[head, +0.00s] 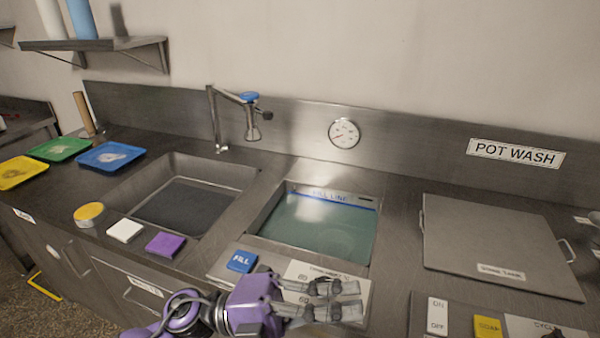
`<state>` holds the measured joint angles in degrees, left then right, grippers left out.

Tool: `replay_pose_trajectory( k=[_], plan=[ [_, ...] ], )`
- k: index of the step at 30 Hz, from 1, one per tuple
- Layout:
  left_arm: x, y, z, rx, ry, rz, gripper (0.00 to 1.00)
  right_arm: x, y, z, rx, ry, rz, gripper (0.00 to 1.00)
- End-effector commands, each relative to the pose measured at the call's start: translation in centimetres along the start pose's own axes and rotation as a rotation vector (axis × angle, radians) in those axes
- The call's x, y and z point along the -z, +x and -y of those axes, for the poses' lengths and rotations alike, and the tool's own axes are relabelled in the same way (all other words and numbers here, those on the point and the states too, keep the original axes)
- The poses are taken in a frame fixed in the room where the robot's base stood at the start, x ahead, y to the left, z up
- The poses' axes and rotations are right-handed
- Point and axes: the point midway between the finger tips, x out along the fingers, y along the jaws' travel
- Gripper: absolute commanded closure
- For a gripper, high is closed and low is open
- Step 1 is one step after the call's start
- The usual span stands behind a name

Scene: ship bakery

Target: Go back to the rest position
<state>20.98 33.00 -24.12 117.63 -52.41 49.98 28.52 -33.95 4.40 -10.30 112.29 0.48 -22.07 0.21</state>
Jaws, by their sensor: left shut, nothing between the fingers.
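My left gripper (362,299) is low in the middle of the head view, with its purple arm coming in from the lower left. Its fingers are shut and hold nothing. It hangs over the counter's front panel, in front of the water-filled basin (260,222), and covers part of a label plate (300,270). The blue FILL button (242,261) is just left of the gripper and apart from the fingers. My right gripper is not clearly seen.
An empty sink (240,178) with a faucet (216,120) lies left. A lidded tank (490,240) is right, with switches (437,317) in front. Yellow, green (60,148) and blue (110,156) trays, a white block (124,230) and purple sponge (165,244) occupy the left counter.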

Motion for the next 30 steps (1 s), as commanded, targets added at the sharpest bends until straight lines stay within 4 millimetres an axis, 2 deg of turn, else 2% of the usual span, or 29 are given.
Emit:
replay_pose_trajectory(
  k=[2, 3, 5, 7, 9, 11, 12, 14, 15, 18, 21, 25, 27, 30],
  plan=[
    [-2.8, -2.4, 0.8, 0.231, -0.123, 0.184, 1.0, -0.3, -0.2, -0.1, -0.001, -0.003, 0.007, 0.6],
    [-4.5, -4.2, 0.7, 0.335, -0.185, 0.288, 1.0, -0.4, -0.2, -0.2, -0.001, -0.005, 0.01, 0.6],
    [-6.9, -7.8, -0.4, 0.475, -0.284, 0.457, 1.0, -0.4, -0.3, -0.3, -0.001, -0.008, 0.01, 0.6],
    [-9.1, -12.1, -2.8, 0.602, -0.396, 0.644, 1.0, -0.2, -0.4, -0.4, 0.0, -0.012, 0.008, 0.6],
    [-10.2, -16.3, -6.0, 0.693, -0.501, 0.814, 1.0, 0.0, -0.5, -0.5, 0.0, -0.015, 0.005, 0.6],
    [-10.5, -19.6, -9.3, 0.754, -0.593, 0.949, 1.0, 0.1, -0.5, -0.5, 0.0, -0.016, 0.003, 0.6],
    [-10.4, -21.7, -11.7, 0.786, -0.652, 1.036, 1.0, 0.2, -0.5, -0.5, 0.001, -0.016, 0.002, 0.6],
    [-9.7, -24.4, -15.3, 0.826, -0.744, 1.159, 1.0, 0.3, -0.6, -0.5, 0.001, -0.016, 0.0, 0.6],
    [-9.0, -26.1, -17.8, 0.847, -0.804, 1.236, 1.0, 0.5, -0.6, -0.4, 0.001, -0.016, -0.002, 0.6],
    [-6.3, -29.6, -23.9, 0.884, -0.958, 1.415, 1.0, 0.7, -0.6, -0.3, 0.002, -0.015, -0.005, 0.6],
    [-3.1, -31.9, -29.4, 0.902, -1.101, 1.56, 1.0, 0.9, -0.6, -0.2, 0.004, -0.012, -0.008, 0.6],
    [0.6, -33.2, -34.2, 0.906, -1.241, 1.682, 1.0, 1.1, -0.6, -0.1, 0.005, -0.009, -0.011, 0.6],
    [1.9, -33.5, -35.7, 0.906, -1.289, 1.72, 1.0, 1.2, -0.6, 0.0, 0.005, -0.008, -0.011, 0.6],
    [3.0, -33.7, -36.9, 0.903, -1.326, 1.747, 1.0, 1.2, -0.6, 0.0, 0.005, -0.006, -0.011, 0.6]
  ],
)
